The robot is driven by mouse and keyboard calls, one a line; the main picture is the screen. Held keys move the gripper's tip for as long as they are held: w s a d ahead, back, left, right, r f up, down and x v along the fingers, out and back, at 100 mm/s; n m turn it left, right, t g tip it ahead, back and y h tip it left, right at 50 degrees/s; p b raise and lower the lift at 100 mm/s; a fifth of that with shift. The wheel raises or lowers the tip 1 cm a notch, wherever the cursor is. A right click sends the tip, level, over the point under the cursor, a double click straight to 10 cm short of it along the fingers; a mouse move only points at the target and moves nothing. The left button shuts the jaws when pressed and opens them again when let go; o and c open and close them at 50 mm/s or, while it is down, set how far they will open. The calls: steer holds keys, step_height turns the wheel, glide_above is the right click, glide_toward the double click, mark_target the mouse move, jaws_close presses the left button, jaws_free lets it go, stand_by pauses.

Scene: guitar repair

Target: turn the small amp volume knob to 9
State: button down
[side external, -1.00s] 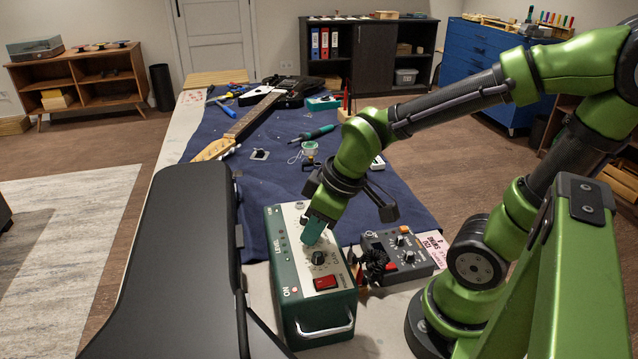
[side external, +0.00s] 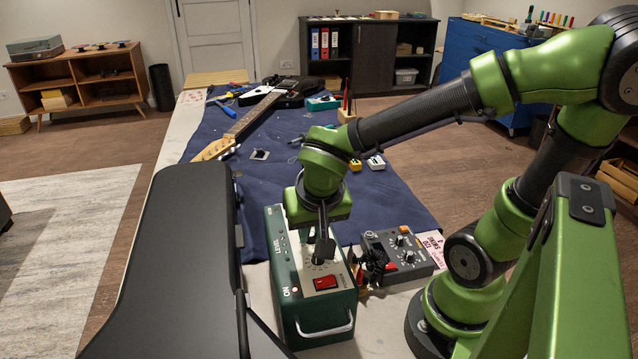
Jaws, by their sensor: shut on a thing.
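My gripper (side external: 321,250) points down over the panel and is shut on the knob. The fingers hide part of the knob and its scale, so I cannot read its setting.
A grey box with several knobs (side external: 402,256) stands right of the amp, with dark and red clips (side external: 374,262) between them. A large black case (side external: 170,260) is close on the left. A guitar (side external: 245,120) lies farther back on the blue mat (side external: 400,200).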

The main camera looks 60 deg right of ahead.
steer(key=m, duration=0.2)
steer(key=m+g, duration=0.1)
steer(key=shift+w+a+m+h, duration=0.15)
steer(key=shift+a+m+h, duration=0.05)
steer(key=shift+m+h, duration=0.2)
steer(key=m+g, duration=0.1)
steer(key=m, duration=0.1)
steer(key=m+g, duration=0.1)
steer(key=m, duration=0.1)
steer(key=shift+w+a+h, duration=0.1)
steer(key=shift+w+h, duration=0.05)
steer(key=shift+h, duration=0.15)
steer(key=m+g, duration=0.1)
steer(key=m, duration=0.3)
steer(key=shift+w, duration=0.15)
steer(key=shift+w+m+g, duration=0.1)
steer(key=shift+m+g, duration=0.6)
steer(key=shift+m, duration=1.1)
steer(key=c, duration=1)
jaws_free()
steer(key=shift+c, duration=0.2)
steer(key=d+v, duration=0.1)
steer(key=v, duration=1.5)
steer(key=shift+w+a+r, duration=0.15)
steer(key=shift+w+r, duration=0.1)
steer(key=shift+r, duration=0.25)
